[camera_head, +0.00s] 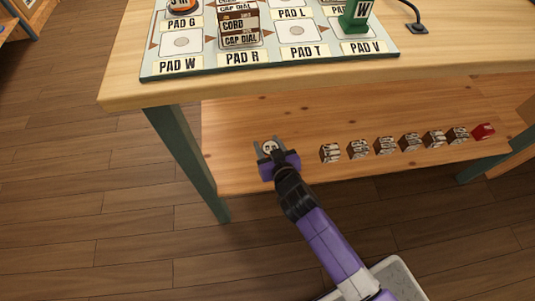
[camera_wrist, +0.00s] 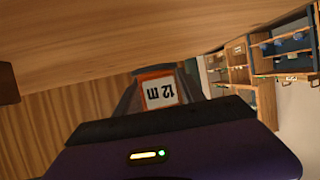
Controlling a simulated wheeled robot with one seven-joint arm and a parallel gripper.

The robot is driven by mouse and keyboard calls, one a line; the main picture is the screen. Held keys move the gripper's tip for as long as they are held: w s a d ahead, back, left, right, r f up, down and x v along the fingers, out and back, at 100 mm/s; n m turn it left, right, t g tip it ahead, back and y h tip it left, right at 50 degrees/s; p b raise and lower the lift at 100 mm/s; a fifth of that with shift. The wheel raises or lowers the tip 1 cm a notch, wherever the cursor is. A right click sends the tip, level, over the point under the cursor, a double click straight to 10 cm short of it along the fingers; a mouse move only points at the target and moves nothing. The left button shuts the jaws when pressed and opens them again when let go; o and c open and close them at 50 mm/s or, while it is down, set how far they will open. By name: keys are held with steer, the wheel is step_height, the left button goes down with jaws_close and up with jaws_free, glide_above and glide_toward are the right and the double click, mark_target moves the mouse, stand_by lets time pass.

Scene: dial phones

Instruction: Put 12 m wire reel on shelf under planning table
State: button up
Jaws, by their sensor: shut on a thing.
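My gripper (camera_head: 271,154) reaches in under the planning table (camera_head: 118,97), at the left part of the shelf (camera_head: 240,115). It is shut on the 12 m wire reel (camera_wrist: 160,92), whose white label with an orange border shows upside down between the fingers in the wrist view. In the head view only a small pale part of the reel (camera_head: 268,147) shows between the fingers. I cannot tell whether the reel touches the shelf.
Several labelled blocks (camera_head: 385,145) and a red item (camera_head: 483,131) stand in a row on the shelf to the right. A green table leg (camera_head: 186,160) is to the left. A board (camera_head: 270,62) with marked pads lies on the tabletop. The shelf behind my gripper looks bare.

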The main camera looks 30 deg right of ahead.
mark_target(268, 152)
steer(key=shift+f+b, duration=1.15)
steer(key=shift+f, duration=0.95)
steer(key=shift+f, duration=0.2)
steer(key=o, duration=1.5)
steer(key=shift+c, duration=0.2)
steer(key=shift+r, duration=0.2)
steer(key=shift+s+r, duration=0.15)
steer(key=p+v, duration=0.3)
steer(key=v, duration=0.8)
steer(key=shift+s+p, duration=0.2)
steer(key=shift+p, duration=0.15)
steer(key=shift+s, duration=0.1)
